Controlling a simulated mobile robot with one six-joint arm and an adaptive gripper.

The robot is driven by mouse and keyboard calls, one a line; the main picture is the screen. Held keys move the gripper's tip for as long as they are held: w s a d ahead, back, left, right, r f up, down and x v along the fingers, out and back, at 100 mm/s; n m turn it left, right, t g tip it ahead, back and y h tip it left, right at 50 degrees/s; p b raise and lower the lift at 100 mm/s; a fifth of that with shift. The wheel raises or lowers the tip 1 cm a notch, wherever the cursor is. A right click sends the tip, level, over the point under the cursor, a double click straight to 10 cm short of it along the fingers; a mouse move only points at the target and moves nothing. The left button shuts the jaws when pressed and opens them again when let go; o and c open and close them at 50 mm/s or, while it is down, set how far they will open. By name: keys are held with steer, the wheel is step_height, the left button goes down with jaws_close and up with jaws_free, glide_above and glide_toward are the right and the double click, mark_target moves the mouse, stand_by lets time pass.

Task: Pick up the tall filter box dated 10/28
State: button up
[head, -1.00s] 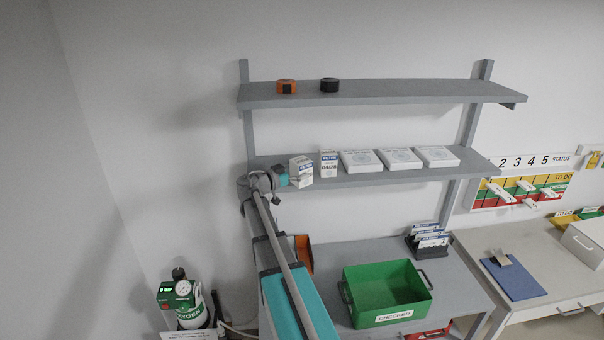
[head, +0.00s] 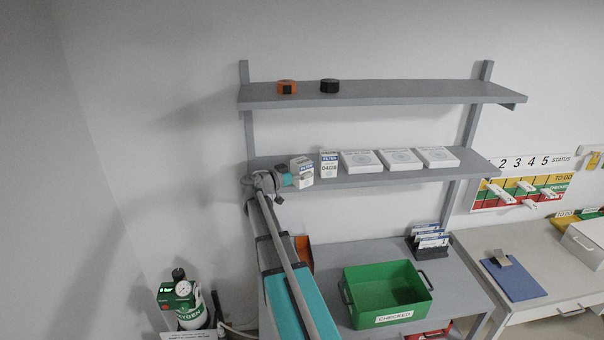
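Two upright white filter boxes stand at the left of the lower shelf. The left filter box (head: 302,171) is turned at an angle, and its date is too small to read. The other tall filter box (head: 329,164) beside it faces forward and seems to read 04/28. My gripper (head: 286,179) is at the shelf's left end, close against the left side of the angled box. The fingers are mostly hidden by my wrist and the box, so I cannot tell whether they grip it.
Several flat white boxes (head: 362,161) lie along the lower shelf (head: 400,175) to the right. The upper shelf (head: 420,92) holds an orange roll (head: 287,87) and a black roll (head: 330,86). A green bin (head: 372,312) labelled CHECKED stands on the table below.

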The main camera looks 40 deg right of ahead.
steer(key=shift+c, duration=1)
steer(key=shift+r, duration=0.15)
steer(key=shift+r+p, duration=0.2)
steer(key=shift+p, duration=0.15)
steer(key=w+a, duration=0.1)
steer(key=a, duration=1.7)
steer(key=shift+w, duration=0.1)
steer(key=shift+f, duration=0.15)
